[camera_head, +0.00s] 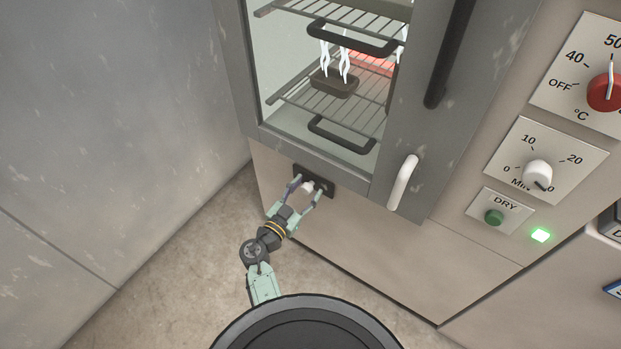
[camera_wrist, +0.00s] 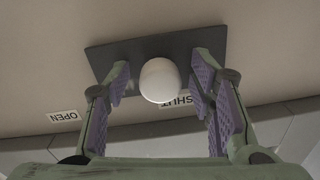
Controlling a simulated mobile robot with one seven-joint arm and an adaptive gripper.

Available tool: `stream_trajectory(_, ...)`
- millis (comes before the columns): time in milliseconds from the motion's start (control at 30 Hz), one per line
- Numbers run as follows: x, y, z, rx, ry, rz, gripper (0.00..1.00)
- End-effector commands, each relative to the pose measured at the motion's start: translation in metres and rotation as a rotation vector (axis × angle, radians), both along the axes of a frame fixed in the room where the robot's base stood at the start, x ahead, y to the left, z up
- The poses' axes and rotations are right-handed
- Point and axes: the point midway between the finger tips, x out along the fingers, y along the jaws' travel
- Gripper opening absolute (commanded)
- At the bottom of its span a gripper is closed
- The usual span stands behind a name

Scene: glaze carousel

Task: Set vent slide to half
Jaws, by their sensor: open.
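The vent slide is a dark plate (camera_wrist: 130,57) on the beige panel under the oven door, with a round white knob (camera_wrist: 159,80) on it. In the head view my gripper (camera_head: 306,190) reaches the dark plate (camera_head: 327,182) from below, and the knob (camera_head: 307,186) shows between the fingers.
The oven door (camera_head: 405,150) with its white handle (camera_head: 402,182) is right above the plate. Wire racks (camera_head: 290,97) and a steaming dark block (camera_head: 335,83) show inside. Dials and a green DRY button (camera_head: 494,217) are at right. A grey wall (camera_head: 110,120) stands at left.

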Motion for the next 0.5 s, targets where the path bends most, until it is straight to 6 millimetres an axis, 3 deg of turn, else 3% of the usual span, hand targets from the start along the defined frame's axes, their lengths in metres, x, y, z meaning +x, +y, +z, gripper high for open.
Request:
stream_trajectory(400, -0.0020, 0.0001, -0.0003, 0.001, -0.001, 0.001, 0.49)
stream_trajectory(500, -0.0019, 0.0001, -0.0002, 0.001, -0.001, 0.000, 0.43)
